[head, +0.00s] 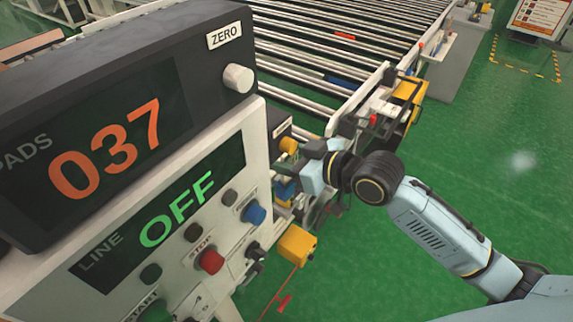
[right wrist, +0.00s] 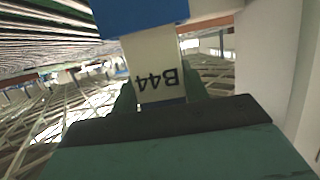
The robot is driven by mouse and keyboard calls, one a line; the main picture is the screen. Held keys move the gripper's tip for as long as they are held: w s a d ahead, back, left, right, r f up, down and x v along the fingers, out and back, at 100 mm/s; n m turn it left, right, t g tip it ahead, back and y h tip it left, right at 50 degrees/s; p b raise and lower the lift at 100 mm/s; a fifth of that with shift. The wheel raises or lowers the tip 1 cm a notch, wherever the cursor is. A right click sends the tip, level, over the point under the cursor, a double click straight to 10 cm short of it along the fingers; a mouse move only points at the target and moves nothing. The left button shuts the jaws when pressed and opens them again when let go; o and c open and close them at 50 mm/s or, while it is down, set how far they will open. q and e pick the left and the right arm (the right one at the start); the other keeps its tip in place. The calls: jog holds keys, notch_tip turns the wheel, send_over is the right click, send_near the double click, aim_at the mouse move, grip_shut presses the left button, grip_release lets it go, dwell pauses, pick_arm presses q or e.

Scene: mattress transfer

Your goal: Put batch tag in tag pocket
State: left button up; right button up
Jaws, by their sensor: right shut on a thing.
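The batch tag (right wrist: 158,68) is a white strip marked B44, upside down in the right wrist view. My right gripper (right wrist: 160,100) is shut on its near end. The tag's far end meets a blue-and-white piece (right wrist: 140,14), which may be the tag pocket; I cannot tell whether the tag is inside it or only in front of it. In the head view my right gripper (head: 308,180) is beside the right side of the control panel (head: 225,190), and the tag cannot be made out there. My left gripper is not in view.
The display box (head: 110,110) reading 037 sits on the panel, whose line display reads OFF. The roller conveyor (head: 345,50) runs behind. A yellow box (head: 297,243) is below my right gripper. Green floor (head: 480,170) lies open at right.

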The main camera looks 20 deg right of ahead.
jog(key=shift+f, duration=1.35)
jog(key=shift+f, duration=0.1)
jog(key=o, duration=1.2)
jog(key=shift+o, duration=0.2)
jog(key=shift+s, duration=0.1)
jog(key=v, duration=1.2)
jog(key=shift+b, duration=0.4)
